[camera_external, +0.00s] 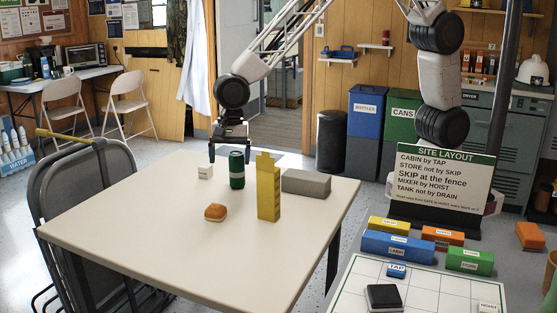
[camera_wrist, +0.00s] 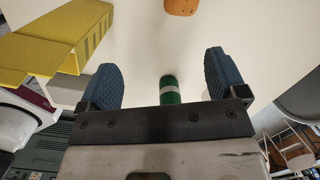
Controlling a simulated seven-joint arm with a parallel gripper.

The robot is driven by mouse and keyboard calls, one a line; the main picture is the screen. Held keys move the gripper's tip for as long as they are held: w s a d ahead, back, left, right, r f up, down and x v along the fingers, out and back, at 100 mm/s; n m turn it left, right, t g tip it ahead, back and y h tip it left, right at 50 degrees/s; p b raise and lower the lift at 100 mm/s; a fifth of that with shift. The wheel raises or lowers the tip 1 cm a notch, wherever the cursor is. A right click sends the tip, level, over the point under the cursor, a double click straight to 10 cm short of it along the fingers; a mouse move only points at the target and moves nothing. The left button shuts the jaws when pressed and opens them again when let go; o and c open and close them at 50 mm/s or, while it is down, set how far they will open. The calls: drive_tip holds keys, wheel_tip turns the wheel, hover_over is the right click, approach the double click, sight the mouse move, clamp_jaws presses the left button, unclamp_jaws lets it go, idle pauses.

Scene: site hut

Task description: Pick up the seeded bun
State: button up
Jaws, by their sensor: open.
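The seeded bun (camera_external: 215,212) is a small orange-brown roll on the white table, left of the tall yellow block. In the wrist view part of the bun (camera_wrist: 182,6) shows at the top edge, beyond the fingertips. My gripper (camera_external: 230,148) hangs above the far part of the table, behind the bun and apart from it. In the wrist view my gripper (camera_wrist: 163,75) has its two blue fingers spread wide with nothing held between them. Seeds on the bun are too small to make out.
A green can with a white band (camera_external: 237,170) stands below my gripper and also shows in the wrist view (camera_wrist: 170,90). The table's (camera_external: 160,250) front is clear.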

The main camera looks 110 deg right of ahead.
sight(215, 206)
drive_tip(key=w+f+m, duration=0.1)
drive_tip(key=f, duration=0.1)
drive_tip(key=w+f+m, duration=0.1)
drive_tip(key=w+f, duration=0.1)
drive_tip(key=w+f+m, duration=0.1)
drive_tip(key=f, duration=0.2)
drive_tip(key=shift+w+a, duration=0.1)
drive_tip(key=shift+w, duration=0.2)
drive_tip(key=shift+w+a+f, duration=0.1)
drive_tip(key=shift+a+f, duration=0.05)
drive_tip(key=shift+f, duration=1.15)
drive_tip(key=shift+w+a+f, duration=0.1)
drive_tip(key=shift+a+f, duration=0.05)
drive_tip(key=shift+f, duration=1.15)
drive_tip(key=shift+w+a+f, duration=0.1)
drive_tip(key=shift+f, duration=1.2)
drive_tip(key=c, duration=1.1)
drive_tip(key=shift+o, duration=0.2)
drive_tip(key=shift+r, duration=0.1)
